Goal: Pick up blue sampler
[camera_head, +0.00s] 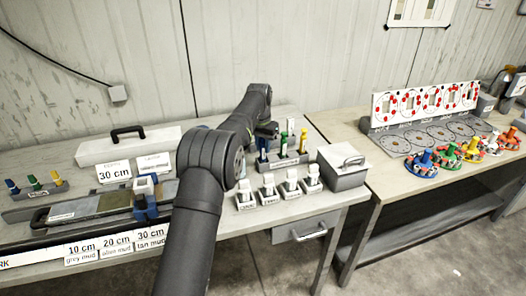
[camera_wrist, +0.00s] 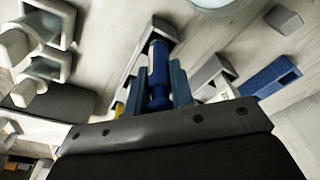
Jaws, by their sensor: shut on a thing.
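The blue sampler (camera_wrist: 158,70) is a slim blue cylinder with a wider collar. In the wrist view it stands between the two fingers of my gripper (camera_wrist: 160,88), which is shut on it. In the head view my gripper (camera_head: 266,132) is at the left end of a small grey rack (camera_head: 284,163), with a bit of the blue sampler (camera_head: 262,147) showing below it. I cannot tell whether the sampler's lower end is still seated in the rack. My arm hides part of this area.
White-topped holders (camera_head: 291,181) are in front, and a grey lidded box (camera_head: 342,167) stands to the right. A core tray (camera_head: 90,207) with blue clamps lies left.

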